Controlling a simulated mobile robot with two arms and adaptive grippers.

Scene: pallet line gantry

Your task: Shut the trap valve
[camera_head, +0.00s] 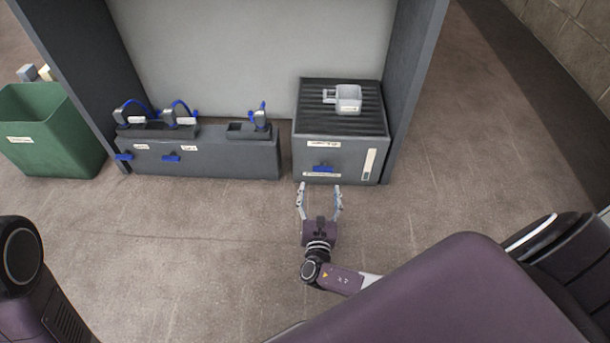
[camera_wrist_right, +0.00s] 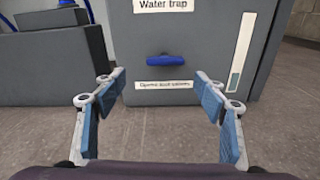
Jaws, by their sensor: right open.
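The trap valve shows as a blue handle (camera_head: 323,168) on the front of the grey water trap box (camera_head: 345,152). The handle lies level, and it also shows in the right wrist view (camera_wrist_right: 170,60) between a "Water trap" label above and another label below. My right gripper (camera_head: 320,187) is open and empty in front of the box, pointing at the handle and apart from it. Its blue-padded fingers stand either side of the handle's line in the right wrist view (camera_wrist_right: 165,90). My left gripper is not in view; only part of my left arm shows.
To the left, a long grey unit (camera_head: 215,158) carries blue-handled items and two blue handles. A green bin (camera_head: 50,135) stands at far left. Dark side panels flank the bay. The floor before the boxes is clear.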

